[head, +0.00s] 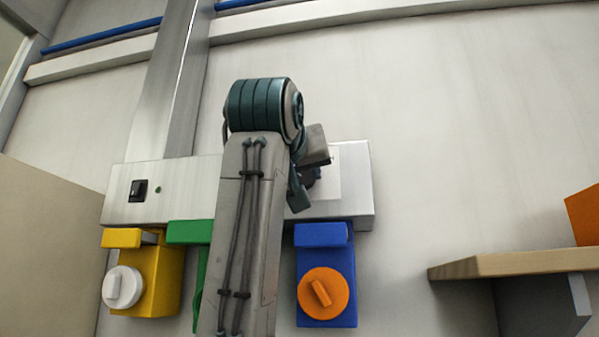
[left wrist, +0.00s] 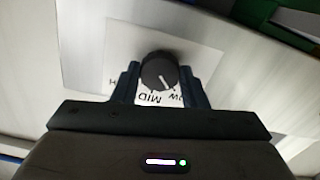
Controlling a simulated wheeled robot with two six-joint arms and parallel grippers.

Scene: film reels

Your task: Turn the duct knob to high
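The duct knob (left wrist: 159,71) is round and black, with a white pointer line. It sits on a white label plate (left wrist: 205,58) whose lettering appears upside down in the left wrist view. The pointer faces the lettering near MID and LOW, roughly between them. The end of the HIGH lettering is partly hidden by a finger. My left gripper (left wrist: 160,78) has one finger on each side of the knob; whether they touch it is unclear. In the head view my left gripper (head: 306,174) is at the steel duct box (head: 361,195), mostly hiding the knob. My right gripper is not in view.
Below the box hang a yellow unit (head: 165,280) with a white knob (head: 122,288), a green unit (head: 188,233) partly behind my arm, and a blue unit (head: 325,236) with an orange knob (head: 322,294). A black switch (head: 139,190) is left. A wooden shelf (head: 515,263) juts out right.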

